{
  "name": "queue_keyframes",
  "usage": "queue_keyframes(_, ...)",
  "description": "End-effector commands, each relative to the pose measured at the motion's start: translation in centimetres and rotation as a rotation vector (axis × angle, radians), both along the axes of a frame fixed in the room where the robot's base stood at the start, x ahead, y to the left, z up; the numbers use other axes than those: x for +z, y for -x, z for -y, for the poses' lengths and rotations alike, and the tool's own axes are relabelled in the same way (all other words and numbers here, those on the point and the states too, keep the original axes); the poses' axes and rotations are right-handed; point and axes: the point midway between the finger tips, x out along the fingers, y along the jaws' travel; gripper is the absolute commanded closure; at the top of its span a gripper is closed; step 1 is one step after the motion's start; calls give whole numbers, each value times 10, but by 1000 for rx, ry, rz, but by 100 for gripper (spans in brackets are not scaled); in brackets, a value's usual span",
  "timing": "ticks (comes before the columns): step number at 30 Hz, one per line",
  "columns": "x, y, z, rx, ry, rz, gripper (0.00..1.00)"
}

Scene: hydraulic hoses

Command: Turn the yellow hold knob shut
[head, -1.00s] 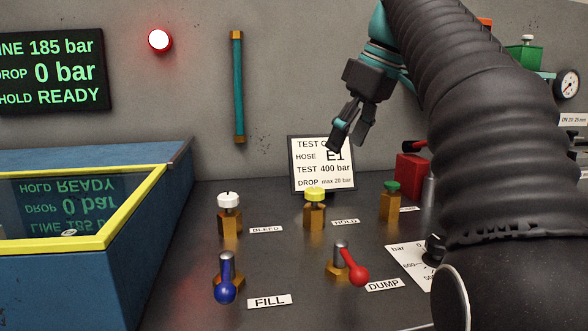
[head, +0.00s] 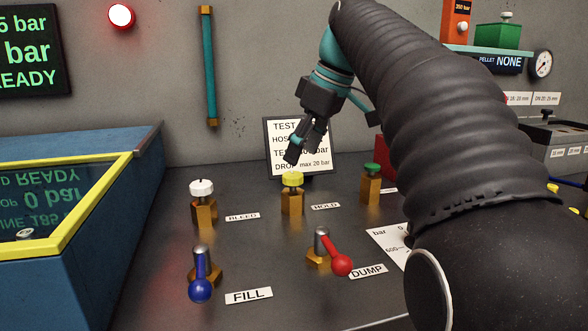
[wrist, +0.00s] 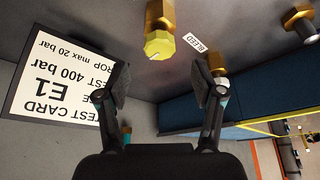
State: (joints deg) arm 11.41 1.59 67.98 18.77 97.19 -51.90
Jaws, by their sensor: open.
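The yellow hold knob (head: 292,179) sits on top of a brass valve body (head: 292,202), beside the HOLD label (head: 325,206). It also shows in the wrist view (wrist: 160,44), near the top and upside down. My gripper (head: 299,156) hangs just above and behind the knob in the head view, with its fingers pointing down. In the wrist view the two fingers (wrist: 162,85) are spread apart with nothing between their tips, and the knob lies beyond them. I see no contact with the knob.
The white BLEED knob (head: 201,188) stands to the left and a green knob (head: 372,169) to the right. The blue FILL lever (head: 200,290) and red DUMP lever (head: 341,265) are in front. A test card (head: 283,134) stands behind the knob. A yellow-edged blue tank (head: 100,220) is at left.

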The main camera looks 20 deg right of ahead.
Motion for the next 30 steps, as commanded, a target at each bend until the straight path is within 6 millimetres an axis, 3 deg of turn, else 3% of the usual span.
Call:
queue_keyframes(3, -19, -5, -6, 0, 1, -2, 33)
queue_keyframes(9, -39, -11, -11, 0, 1, -1, 33)
queue_keyframes(21, -46, -13, -13, 0, 1, 1, 33)
queue_keyframes(22, -46, -13, -13, 0, 1, 1, 35)
queue_keyframes(29, -46, -13, -13, 0, 1, 1, 93)
queue_keyframes(30, -46, -13, -13, 0, 1, 1, 93)
